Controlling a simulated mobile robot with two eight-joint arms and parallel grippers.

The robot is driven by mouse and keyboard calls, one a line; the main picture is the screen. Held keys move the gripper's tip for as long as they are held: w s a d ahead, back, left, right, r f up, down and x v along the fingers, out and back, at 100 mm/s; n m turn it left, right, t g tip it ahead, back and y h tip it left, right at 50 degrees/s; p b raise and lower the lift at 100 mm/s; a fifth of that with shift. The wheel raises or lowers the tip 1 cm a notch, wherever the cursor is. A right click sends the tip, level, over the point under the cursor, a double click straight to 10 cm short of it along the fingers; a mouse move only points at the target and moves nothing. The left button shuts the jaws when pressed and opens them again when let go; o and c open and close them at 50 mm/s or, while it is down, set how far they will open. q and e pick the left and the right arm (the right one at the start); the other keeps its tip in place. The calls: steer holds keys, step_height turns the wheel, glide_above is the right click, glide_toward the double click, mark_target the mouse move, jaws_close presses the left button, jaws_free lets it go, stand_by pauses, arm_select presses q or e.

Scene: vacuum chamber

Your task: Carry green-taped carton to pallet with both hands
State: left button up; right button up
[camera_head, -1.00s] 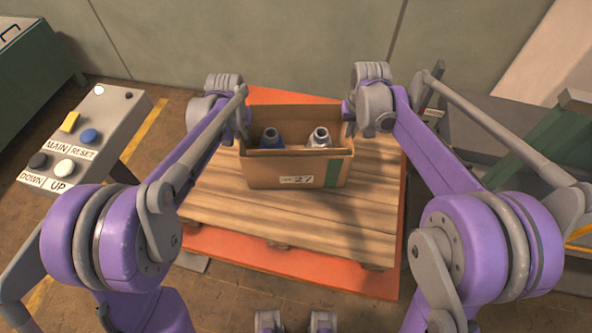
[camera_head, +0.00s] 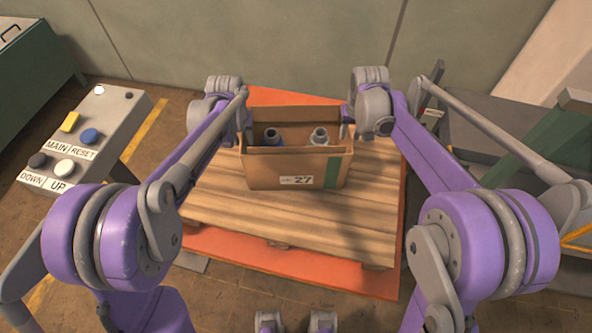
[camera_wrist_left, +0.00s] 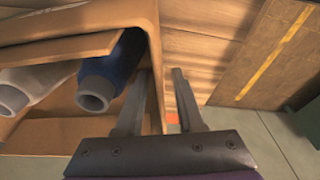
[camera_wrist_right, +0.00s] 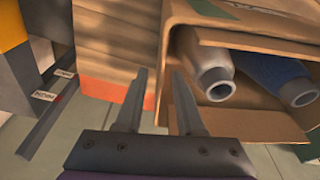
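The open-topped cardboard carton (camera_head: 262,172) has a vertical green tape (camera_head: 333,172) and a label with 27 on its front. It stands upright on the wooden pallet (camera_head: 345,232), toward the back. Two bottles, one blue (camera_wrist_left: 112,78) and one pale (camera_wrist_right: 214,72), are inside. My left gripper (camera_head: 246,132) is at the carton's left wall; in the left wrist view its fingers (camera_wrist_left: 159,74) are apart, with the wall edge between them. My right gripper (camera_head: 347,128) is at the right wall; its fingers (camera_wrist_right: 160,72) are also apart, astride the wall edge.
The pallet lies on an orange platform (camera_head: 285,262). A button panel (camera_head: 88,135) stands at the left, and a green cabinet (camera_head: 40,70) is behind it. Grey and green equipment (camera_head: 530,160) is at the right. A wall closes the back. Bare pallet shows in front of the carton.

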arm_select(q)
steer(key=r, duration=0.3)
steer(key=s+r, duration=0.1)
steer(key=r, duration=0.3)
steer(key=s+r, duration=0.1)
steer(key=r, duration=0.3)
steer(key=shift+s, duration=0.1)
arm_select(e)
steer(key=shift+s+r, duration=0.1)
steer(key=shift+r, duration=0.2)
step_height(320, 180, up, 11)
steer(key=s, duration=0.2)
steer(key=shift+r, duration=0.15)
arm_select(q)
steer(key=shift+s+r, duration=0.1)
arm_select(e)
steer(key=shift+s, duration=0.15)
